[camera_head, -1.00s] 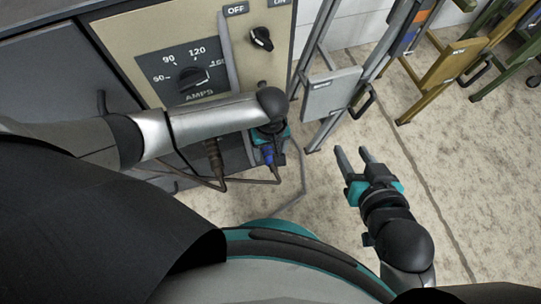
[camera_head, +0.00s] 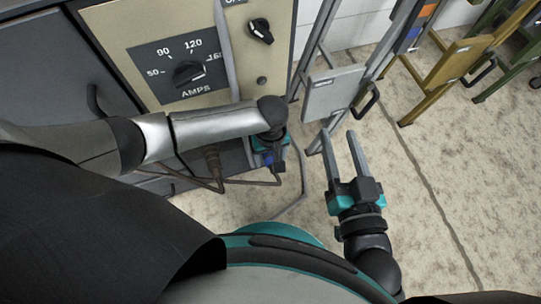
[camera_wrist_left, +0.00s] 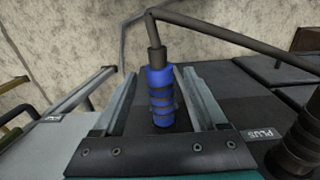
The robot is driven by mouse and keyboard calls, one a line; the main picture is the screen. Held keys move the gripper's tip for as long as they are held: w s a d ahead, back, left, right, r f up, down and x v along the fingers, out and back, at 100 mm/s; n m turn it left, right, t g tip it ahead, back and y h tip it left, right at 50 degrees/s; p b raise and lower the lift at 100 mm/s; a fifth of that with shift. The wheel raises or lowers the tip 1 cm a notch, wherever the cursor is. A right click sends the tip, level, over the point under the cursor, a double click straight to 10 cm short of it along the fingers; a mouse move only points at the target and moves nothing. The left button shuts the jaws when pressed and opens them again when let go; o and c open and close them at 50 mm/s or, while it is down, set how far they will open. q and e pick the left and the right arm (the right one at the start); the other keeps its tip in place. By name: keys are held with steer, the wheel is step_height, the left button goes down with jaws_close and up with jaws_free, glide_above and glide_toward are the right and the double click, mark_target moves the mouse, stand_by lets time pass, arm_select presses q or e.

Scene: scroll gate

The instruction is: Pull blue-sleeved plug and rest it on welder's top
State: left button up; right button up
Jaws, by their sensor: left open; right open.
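The welder (camera_head: 117,28) has a beige front panel with an AMPS dial; I cannot make out its top. The blue-sleeved plug (camera_head: 267,160) is low at the welder's front, mostly hidden by my left gripper (camera_head: 268,143). In the left wrist view the plug (camera_wrist_left: 160,92) stands between the two fingers of my left gripper (camera_wrist_left: 157,75), which are open with a gap showing on each side. Its dark cable leaves from the far end. Whether the plug is seated is hidden. My right gripper (camera_head: 339,140) is open and empty above the floor, right of the welder.
A brown plug (camera_head: 212,158) with a cable sits left of the blue one; a PLUS label (camera_wrist_left: 262,135) is near it in the wrist view. Grey (camera_head: 334,92) and yellow (camera_head: 462,60) gate-like frames stand at the right.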

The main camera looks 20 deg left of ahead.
stand_by(0.3)
arm_select(q)
jaws_close()
stand_by(1.1)
stand_by(1.1)
steer(key=shift+s+d+p, duration=0.25)
steer(key=shift+s+p, duration=0.05)
steer(key=shift+p, duration=0.1)
stand_by(0.5)
steer(key=shift+s+d+p, duration=0.3)
steer(key=shift+s+p, duration=0.2)
steer(key=shift+s+d+p, duration=0.45)
steer(key=shift+s+p, duration=0.1)
steer(key=shift+s, duration=0.05)
steer(key=shift+s+d+p, duration=0.4)
steer(key=shift+s+p, duration=0.1)
steer(key=shift+s, duration=0.1)
